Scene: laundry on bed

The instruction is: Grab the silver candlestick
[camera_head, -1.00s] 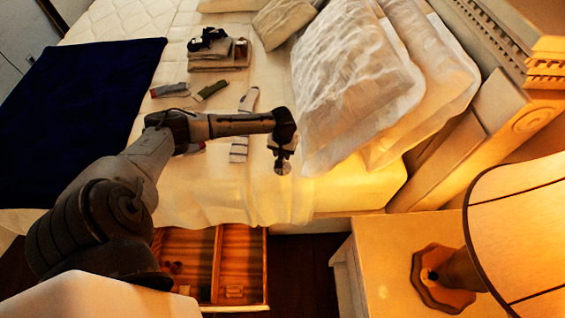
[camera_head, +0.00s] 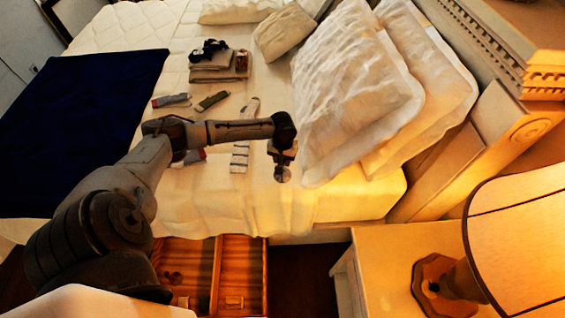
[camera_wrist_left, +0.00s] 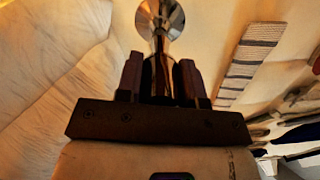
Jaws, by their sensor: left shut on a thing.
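The silver candlestick (camera_wrist_left: 160,20) is in my left gripper (camera_wrist_left: 161,75). In the left wrist view its round, shiny end points away from the gripper, and its stem lies between the two dark fingers. In the head view the left gripper (camera_head: 282,160) is above the bed's near edge, beside the white pillows, and the candlestick's round silver end (camera_head: 282,174) shows just below it. The fingers are shut on the stem. The rest of the candlestick is hidden by the gripper. My right gripper is not in view.
White pillows (camera_head: 352,90) lie right of the gripper. A striped sock (camera_head: 241,155) and other small clothes lie to its left. A dark blue blanket (camera_head: 80,125) covers the far left. An open wooden drawer (camera_head: 240,270) is below, and a lamp (camera_head: 520,240) stands on the nightstand (camera_head: 385,260).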

